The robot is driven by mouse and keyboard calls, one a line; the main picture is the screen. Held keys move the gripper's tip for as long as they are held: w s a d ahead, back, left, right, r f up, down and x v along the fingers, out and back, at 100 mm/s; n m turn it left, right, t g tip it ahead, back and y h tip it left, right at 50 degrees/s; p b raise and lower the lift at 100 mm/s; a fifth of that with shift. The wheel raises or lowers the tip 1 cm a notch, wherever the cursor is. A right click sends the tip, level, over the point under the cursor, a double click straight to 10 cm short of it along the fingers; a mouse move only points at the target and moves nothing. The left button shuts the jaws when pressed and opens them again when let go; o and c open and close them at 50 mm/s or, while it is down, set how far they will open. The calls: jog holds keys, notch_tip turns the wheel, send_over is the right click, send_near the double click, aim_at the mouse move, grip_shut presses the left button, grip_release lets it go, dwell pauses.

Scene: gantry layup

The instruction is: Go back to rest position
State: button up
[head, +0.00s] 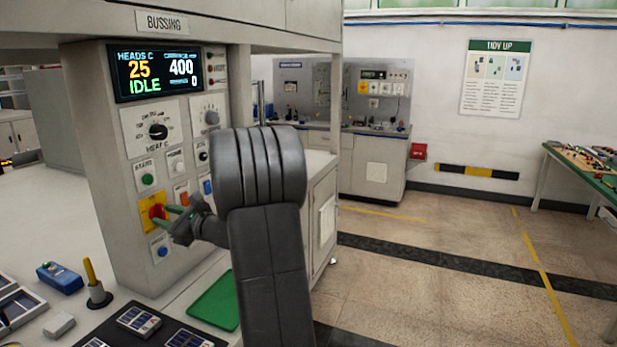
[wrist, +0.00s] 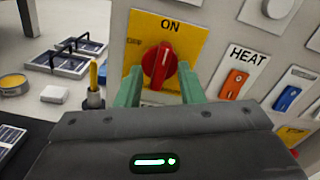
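My gripper (head: 176,211) is stretched out to the machine's front panel, with its two green fingers pointing at a red rotary switch (head: 156,213) on a yellow plate. In the wrist view the gripper (wrist: 160,82) is open. One finger is on each side of the red switch (wrist: 159,67), with a visible gap beside it. The switch handle stands nearly upright, toward the ON label (wrist: 170,26). Whether the fingertips overlap the switch in depth I cannot tell. My dark arm hides part of the panel in the head view.
HEAT (wrist: 236,84) and blue (wrist: 287,97) rockers sit right of the switch. A yellow-handled tool (head: 94,283), blue device (head: 59,277) and green mat (head: 216,302) lie on the bench below. Open floor (head: 450,285) lies right.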

jog(key=n+b, duration=0.1)
jog(key=n, duration=0.4)
jog(key=shift+n, duration=0.4)
